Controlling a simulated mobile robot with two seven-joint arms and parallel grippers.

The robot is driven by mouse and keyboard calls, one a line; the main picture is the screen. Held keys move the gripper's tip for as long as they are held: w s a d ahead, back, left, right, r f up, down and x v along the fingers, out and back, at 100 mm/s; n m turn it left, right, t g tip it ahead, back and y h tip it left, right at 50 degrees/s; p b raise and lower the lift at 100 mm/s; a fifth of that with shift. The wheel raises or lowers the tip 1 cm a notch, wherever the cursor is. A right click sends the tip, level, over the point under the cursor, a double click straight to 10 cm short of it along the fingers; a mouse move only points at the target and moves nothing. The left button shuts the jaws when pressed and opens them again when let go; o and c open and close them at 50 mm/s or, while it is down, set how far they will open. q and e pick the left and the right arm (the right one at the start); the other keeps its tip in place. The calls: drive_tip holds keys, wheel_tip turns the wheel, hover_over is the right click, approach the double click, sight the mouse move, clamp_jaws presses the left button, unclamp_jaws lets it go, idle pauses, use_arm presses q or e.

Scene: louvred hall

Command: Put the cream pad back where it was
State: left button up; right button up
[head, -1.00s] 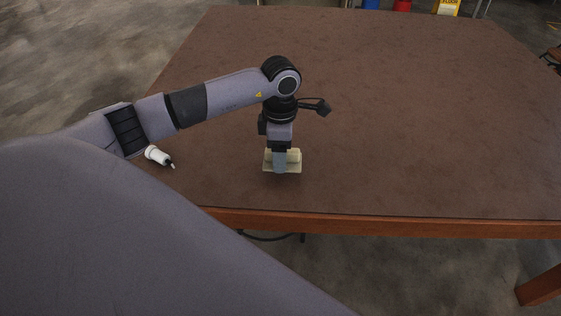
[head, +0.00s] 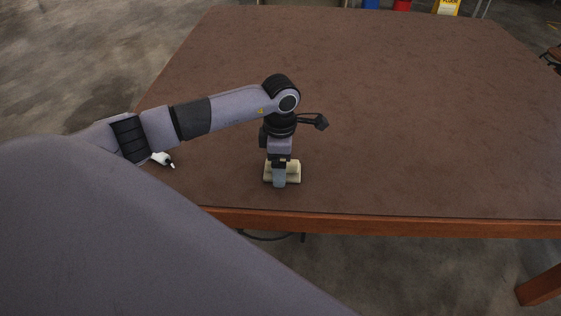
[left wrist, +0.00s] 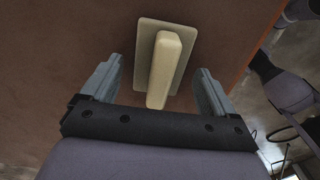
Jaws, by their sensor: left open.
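The cream pad (head: 294,172) is a flat plate with a raised bar across its top. It is near the table's front edge, below my left gripper (head: 279,183), which hides its middle. In the left wrist view the pad (left wrist: 147,39) shows with its bar between the two fingers. My left gripper (left wrist: 161,65) is open, with a visible gap between each finger and the bar. The pad appears to rest flat on the table. My right gripper is not in view.
The brown table (head: 400,110) is broad and clear to the right and behind. A small white object with a dark tip (head: 162,159) lies near the left edge, partly behind my left arm. The table's wooden front edge (head: 400,226) is close to the pad.

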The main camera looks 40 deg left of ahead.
use_arm(q)
wheel_tip(320, 180, up, 12)
drive_tip(key=shift+b, duration=0.3)
idle(0.5)
